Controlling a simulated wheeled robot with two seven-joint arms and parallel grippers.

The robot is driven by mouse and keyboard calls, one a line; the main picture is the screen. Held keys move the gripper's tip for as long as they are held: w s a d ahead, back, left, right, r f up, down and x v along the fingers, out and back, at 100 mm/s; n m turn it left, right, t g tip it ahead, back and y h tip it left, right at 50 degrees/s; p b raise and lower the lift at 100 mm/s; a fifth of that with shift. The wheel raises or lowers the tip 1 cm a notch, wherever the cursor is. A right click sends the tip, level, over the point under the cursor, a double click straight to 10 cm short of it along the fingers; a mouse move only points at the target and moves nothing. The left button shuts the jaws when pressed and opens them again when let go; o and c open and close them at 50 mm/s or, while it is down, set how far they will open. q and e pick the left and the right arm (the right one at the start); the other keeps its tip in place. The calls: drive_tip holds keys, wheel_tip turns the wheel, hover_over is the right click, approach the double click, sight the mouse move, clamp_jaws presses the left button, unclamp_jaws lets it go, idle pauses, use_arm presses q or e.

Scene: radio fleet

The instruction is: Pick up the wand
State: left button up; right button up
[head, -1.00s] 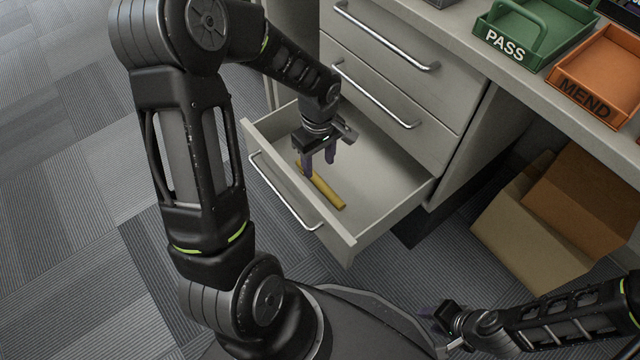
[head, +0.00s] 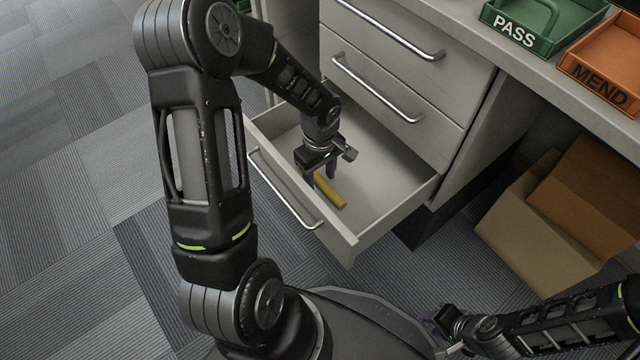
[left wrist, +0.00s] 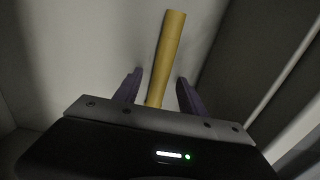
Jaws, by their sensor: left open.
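The wand is a yellow stick (head: 330,192) lying on the floor of the open bottom drawer (head: 378,196). In the left wrist view the wand (left wrist: 167,55) runs up the picture from between the fingers. My left gripper (head: 320,178) is inside the drawer, pointing down over the wand's near-left part. Its two purple fingers (left wrist: 156,92) are open, one on each side of the wand, apart from it. The wand's lower end is hidden behind the gripper body. My right gripper (head: 436,318) is at the lower right, away from the drawer; its fingers are too small to judge.
The drawer's front panel and handle (head: 285,190) stand close to my left gripper. Closed drawers (head: 385,85) rise behind it. A cardboard box (head: 560,215) sits on the floor at right. A green PASS tray (head: 528,38) and an orange MEND tray (head: 590,82) stand on the desktop.

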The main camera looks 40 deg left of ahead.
use_arm(q)
drive_tip(key=shift+f, duration=0.15)
idle(0.5)
clamp_jaws()
idle(0.4)
